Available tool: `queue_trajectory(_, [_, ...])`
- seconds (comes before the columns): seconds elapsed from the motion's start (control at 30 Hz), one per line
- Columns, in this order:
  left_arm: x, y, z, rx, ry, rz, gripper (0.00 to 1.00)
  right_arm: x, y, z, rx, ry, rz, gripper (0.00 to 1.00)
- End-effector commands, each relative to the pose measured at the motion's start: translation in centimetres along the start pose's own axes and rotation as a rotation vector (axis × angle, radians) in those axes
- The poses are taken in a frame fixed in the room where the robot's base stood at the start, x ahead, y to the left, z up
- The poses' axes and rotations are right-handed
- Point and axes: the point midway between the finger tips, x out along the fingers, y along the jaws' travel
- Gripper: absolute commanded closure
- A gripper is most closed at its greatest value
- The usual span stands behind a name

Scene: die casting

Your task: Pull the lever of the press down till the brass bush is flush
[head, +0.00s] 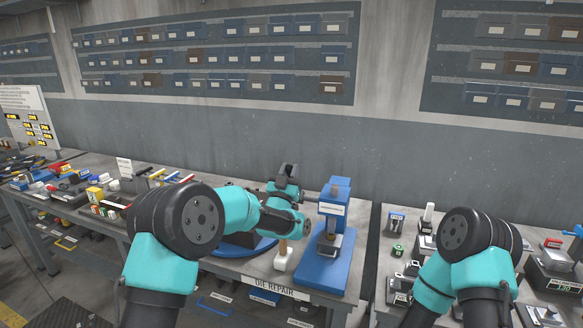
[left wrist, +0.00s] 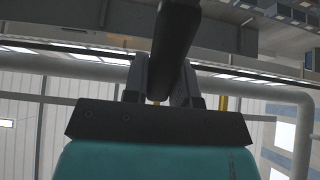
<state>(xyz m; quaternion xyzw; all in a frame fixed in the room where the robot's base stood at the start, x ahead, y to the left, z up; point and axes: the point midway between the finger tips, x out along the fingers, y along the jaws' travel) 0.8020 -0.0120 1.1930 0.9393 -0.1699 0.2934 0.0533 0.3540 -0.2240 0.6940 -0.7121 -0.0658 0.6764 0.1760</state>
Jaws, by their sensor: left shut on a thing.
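The blue press (head: 338,195) stands on its blue base plate (head: 322,270) near the right end of the middle bench. My left gripper (head: 289,170) is raised just left of the press head. In the left wrist view, its two fingers (left wrist: 162,85) are shut on the dark round bar of the lever (left wrist: 176,45), which runs between them. In the head view the lever cannot be made out clearly behind my arm. The brass bush cannot be made out at this size. My right gripper is not in view; only right arm links show.
A white block with a wooden handle (head: 283,252) stands left of the press base. A blue round plate (head: 235,250) lies partly behind my left arm. Small parts crowd the left bench, and fixtures (head: 555,268) stand on the right bench. A gap separates the benches.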

Motion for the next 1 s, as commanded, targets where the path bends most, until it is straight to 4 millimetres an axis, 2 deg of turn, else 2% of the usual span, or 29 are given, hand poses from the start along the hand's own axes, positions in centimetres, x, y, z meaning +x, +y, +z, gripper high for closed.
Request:
queue_trajectory(0.47, [-0.27,0.02,0.02,0.000,0.015,0.001,1.00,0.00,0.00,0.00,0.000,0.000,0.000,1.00])
queue_trajectory(0.5, [-0.27,0.02,0.02,0.000,0.015,0.001,0.72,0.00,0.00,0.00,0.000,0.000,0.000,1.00])
queue_trajectory(0.6, [-0.26,0.02,0.02,0.000,0.015,0.001,0.62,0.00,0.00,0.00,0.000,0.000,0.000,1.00])
queue_trajectory(0.73, [-0.26,0.01,0.01,0.000,0.015,0.000,0.50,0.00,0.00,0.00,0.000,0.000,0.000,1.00])
queue_trajectory(1.0, [-0.32,-0.01,0.01,0.000,0.014,0.000,0.49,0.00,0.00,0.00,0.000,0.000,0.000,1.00])
